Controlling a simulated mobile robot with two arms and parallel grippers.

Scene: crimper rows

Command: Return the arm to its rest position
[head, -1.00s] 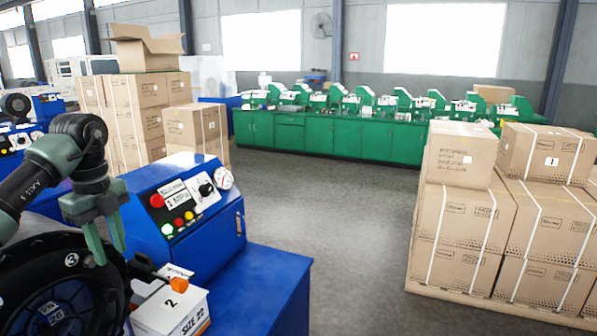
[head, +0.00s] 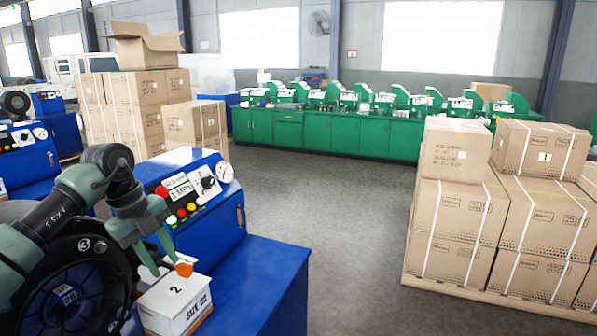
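My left arm comes in from the left over a blue crimper machine. Its green-grey gripper (head: 160,255) points down in front of the machine's control panel. Its two fingers look apart, with nothing seen between them. An orange knob (head: 183,270) shows just right of and below the fingertips; whether they touch it I cannot tell. My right gripper is not in view.
The crimper's round black head (head: 75,270), marked 3, is at lower left. A white box (head: 175,303) labelled SIZE 22 stands on the blue bench (head: 255,285). Stacked cartons (head: 460,225) stand at right. Grey floor (head: 320,215) is clear between them.

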